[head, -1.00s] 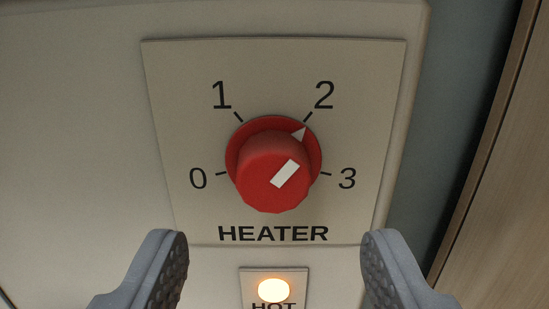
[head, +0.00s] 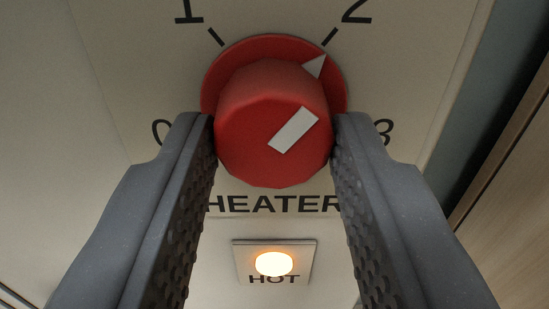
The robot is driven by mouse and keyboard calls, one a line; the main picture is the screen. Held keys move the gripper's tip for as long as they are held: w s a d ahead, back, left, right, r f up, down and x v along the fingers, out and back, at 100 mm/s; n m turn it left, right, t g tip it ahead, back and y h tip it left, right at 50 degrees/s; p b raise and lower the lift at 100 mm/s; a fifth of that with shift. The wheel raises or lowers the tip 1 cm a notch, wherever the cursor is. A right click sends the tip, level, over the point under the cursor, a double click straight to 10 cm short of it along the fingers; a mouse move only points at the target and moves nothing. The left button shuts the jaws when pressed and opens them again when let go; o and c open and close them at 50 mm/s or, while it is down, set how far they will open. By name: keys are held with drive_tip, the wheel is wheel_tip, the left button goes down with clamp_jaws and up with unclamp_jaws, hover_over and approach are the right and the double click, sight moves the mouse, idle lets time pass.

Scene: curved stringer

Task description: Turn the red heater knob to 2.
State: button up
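The red heater knob (head: 262,110) sits on a pale panel (head: 430,60) marked 0, 1, 2, 3 above the word HEATER. Its white pointer tip (head: 316,66) is close to the tick of the 2 (head: 356,10), slightly on the 3 side. A white bar on its face slants up to the right. My gripper (head: 274,130) has one grey finger on each side of the knob. Both fingertips meet its sides with no clear gap. The fingers partly cover the 0 and 3.
An orange-lit HOT lamp (head: 274,264) sits below the knob, between my fingers. A wooden edge (head: 510,145) runs down the right side, beyond a dark gap.

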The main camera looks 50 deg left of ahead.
drive_tip(key=shift+r+p, duration=0.1)
drive_tip(key=shift+p, duration=0.7)
drive_tip(key=shift+f, duration=0.2)
drive_tip(key=o, duration=1)
drive_tip(key=shift+r, duration=0.1)
drive_tip(key=shift+d, duration=0.1)
drive_tip(key=p+v, duration=0.4)
drive_tip(key=v, duration=0.9)
drive_tip(key=shift+s+d, duration=0.2)
drive_tip(key=shift+s, duration=0.1)
